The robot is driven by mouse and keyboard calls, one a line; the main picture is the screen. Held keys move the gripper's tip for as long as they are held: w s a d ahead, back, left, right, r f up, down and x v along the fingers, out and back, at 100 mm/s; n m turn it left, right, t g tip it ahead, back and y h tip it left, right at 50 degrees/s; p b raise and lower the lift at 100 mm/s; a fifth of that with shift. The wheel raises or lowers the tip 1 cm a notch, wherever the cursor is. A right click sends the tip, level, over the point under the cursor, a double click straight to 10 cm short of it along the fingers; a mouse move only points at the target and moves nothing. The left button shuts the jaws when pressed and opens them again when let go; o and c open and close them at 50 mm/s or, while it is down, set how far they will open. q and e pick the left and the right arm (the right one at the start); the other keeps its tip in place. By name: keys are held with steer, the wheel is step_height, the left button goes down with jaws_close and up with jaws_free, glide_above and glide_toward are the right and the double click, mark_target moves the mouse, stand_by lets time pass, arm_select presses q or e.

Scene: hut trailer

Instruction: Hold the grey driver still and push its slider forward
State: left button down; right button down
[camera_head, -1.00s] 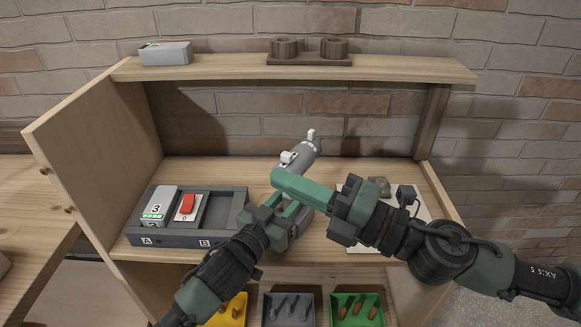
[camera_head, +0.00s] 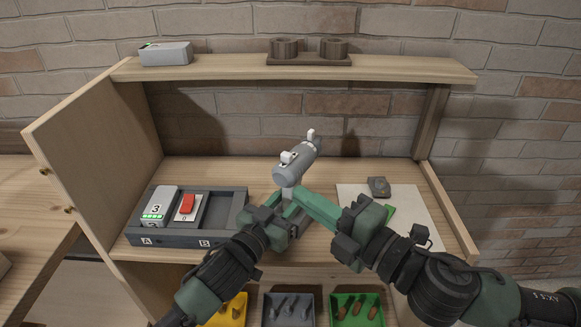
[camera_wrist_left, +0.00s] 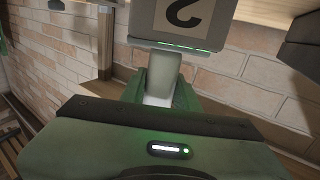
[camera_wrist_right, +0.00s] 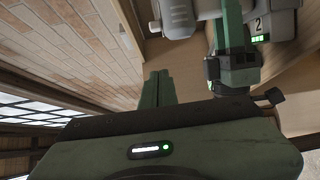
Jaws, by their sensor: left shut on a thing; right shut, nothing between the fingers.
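The grey driver (camera_head: 297,163) is held up above the bench, its body slanting away to the upper right. White parts stand on its upper side, one near mid-body (camera_head: 288,157) and one at the far end (camera_head: 311,135); I cannot tell for certain which is the slider. My left gripper (camera_head: 284,203) is shut on the driver's handle, which shows pale between the fingers in the left wrist view (camera_wrist_left: 162,80). A block marked 2 (camera_wrist_left: 181,22) is at the handle's end. My right gripper (camera_head: 299,196) is shut and empty, its tips just below the driver's rear; contact is unclear.
A dark tray (camera_head: 228,236) with a battery marked 3 (camera_head: 158,205) and a red-switched block (camera_head: 187,207) lies left. A pale sheet (camera_head: 360,196) and a small grey item (camera_head: 379,187) lie right. Coloured bins (camera_head: 289,308) stand below; a shelf (camera_head: 222,68) runs above.

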mark_target(292, 158)
steer(key=w+a, duration=0.1)
steer(key=w, duration=0.1)
steer(key=w+a, duration=0.1)
steer(key=w, duration=0.2)
steer(key=w+a, duration=0.1)
steer(key=w, duration=0.1)
steer(key=shift+w+a, duration=0.2)
steer(key=shift+a, duration=0.2)
steer(key=shift+w+d, duration=0.35)
steer(key=shift+w, duration=0.15)
steer(key=shift+w+d, duration=0.35)
steer(key=shift+w, duration=0.2)
steer(key=shift+w+d, duration=0.35)
steer(key=shift+w, duration=0.2)
steer(key=s, duration=0.1)
steer(key=s+a, duration=0.2)
steer(key=s, duration=0.1)
steer(key=shift+a, duration=0.25)
steer(key=v, duration=1)
